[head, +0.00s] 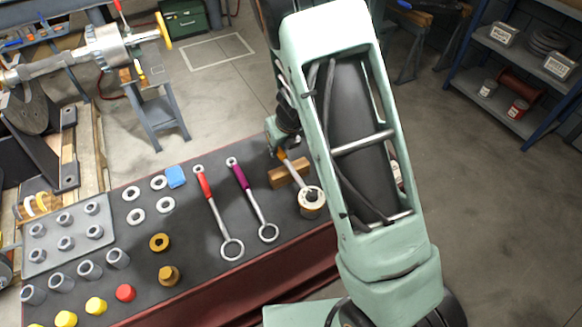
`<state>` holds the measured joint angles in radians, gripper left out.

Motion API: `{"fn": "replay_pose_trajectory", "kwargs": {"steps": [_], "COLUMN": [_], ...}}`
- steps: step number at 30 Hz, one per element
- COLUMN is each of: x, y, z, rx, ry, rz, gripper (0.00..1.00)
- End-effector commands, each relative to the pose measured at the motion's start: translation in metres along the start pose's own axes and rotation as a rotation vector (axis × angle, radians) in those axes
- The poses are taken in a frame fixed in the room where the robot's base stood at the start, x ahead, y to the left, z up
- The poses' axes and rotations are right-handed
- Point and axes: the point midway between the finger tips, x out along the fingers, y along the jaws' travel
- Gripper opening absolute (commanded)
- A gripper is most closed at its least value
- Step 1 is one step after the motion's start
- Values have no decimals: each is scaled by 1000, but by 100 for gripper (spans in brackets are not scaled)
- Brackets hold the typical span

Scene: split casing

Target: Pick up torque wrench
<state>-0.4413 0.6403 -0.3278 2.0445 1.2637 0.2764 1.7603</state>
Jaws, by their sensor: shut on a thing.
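A wrench with an orange-yellow handle and grey shaft, which I take as the torque wrench (291,167), lies at the right of the dark bench top in the head view. Its round head (312,195) is over a tan cylindrical piece (311,210), and its shaft crosses a wooden block (289,173). My gripper (282,151) is shut on the handle end. The fingers are small and partly hidden by my arm, and I cannot tell whether the wrench is lifted clear of its supports.
A red-handled wrench (214,212) and a purple-handled wrench (253,203) lie to the left. Several washers, sockets, coloured caps and a blue block (175,176) cover the bench's left part. A shelf (520,75) stands at the right; open floor (490,200) lies between.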

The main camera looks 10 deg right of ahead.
Motion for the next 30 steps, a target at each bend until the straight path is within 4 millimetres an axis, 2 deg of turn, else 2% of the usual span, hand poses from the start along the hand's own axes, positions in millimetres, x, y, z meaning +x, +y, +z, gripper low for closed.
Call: {"fn": "replay_pose_trajectory", "kwargs": {"steps": [7, 12, 16, 22, 30], "x": [-11, -33, -58, -109, -142], "y": [0, 0, 14, 39, 76], "z": [6, 15, 10, 4, -27], "rx": [-2, -2, -4, -4, -2], "ry": [-2, -3, -3, -3, -1], "rz": [0, 0, 3, 3, 3], "gripper": [0, 0, 0, 0, 0]}}
